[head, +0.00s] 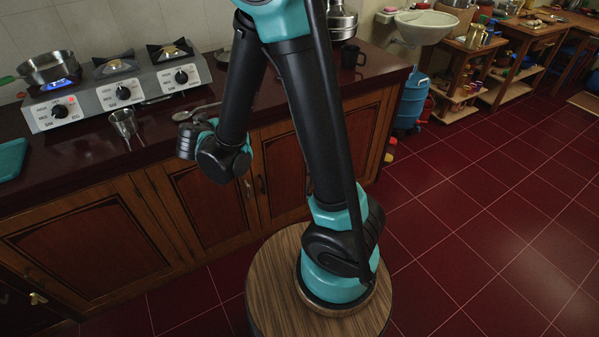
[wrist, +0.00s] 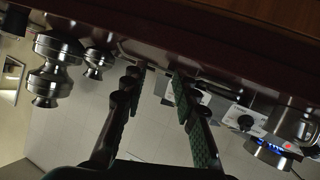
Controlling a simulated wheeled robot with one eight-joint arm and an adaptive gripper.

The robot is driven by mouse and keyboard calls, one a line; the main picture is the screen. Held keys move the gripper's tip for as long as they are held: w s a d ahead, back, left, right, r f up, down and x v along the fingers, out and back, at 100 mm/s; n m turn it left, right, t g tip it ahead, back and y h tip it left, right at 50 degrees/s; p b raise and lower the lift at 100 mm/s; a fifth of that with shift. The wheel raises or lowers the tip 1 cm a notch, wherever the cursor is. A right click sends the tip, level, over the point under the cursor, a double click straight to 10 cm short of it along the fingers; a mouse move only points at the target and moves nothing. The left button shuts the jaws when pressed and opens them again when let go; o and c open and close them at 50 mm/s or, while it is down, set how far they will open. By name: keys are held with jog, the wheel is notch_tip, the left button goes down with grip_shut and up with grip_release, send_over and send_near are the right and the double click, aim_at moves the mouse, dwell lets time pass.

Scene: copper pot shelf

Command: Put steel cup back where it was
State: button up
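The steel cup (head: 124,122) stands on the dark counter in front of the stove in the head view. A shiny steel vessel, probably this cup (wrist: 291,122), shows at the right of the wrist view, which is upside down. My gripper (head: 188,140) is at the counter's front edge, to the right of the cup and apart from it. Its fingertips are hard to make out in the head view. In the wrist view the two fingers of my gripper (wrist: 156,78) are apart, with nothing visible held between them.
The stove (head: 118,92) has a steel pan (head: 46,67) over a lit blue flame at left. A ladle (head: 196,112) lies on the counter by my gripper. A dark mug (head: 352,57) and steel pots (head: 342,22) stand further right. A teal board (head: 12,158) lies far left.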

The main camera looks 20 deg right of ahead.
jog(key=s+d+f+g, duration=0.1)
jog(key=s+d+g, duration=0.15)
jog(key=d, duration=0.35)
jog(key=s+d+f+g+h, duration=0.1)
jog(key=s+d, duration=0.2)
jog(key=d, duration=0.3)
jog(key=s+d+f+g, duration=0.2)
jog(key=s+d, duration=0.1)
jog(key=d, duration=0.3)
jog(key=s+d+f+g+y, duration=0.1)
jog(key=s+d, duration=0.1)
jog(key=s, duration=0.5)
jog(key=s+d+f+g+y, duration=0.2)
jog(key=s, duration=0.5)
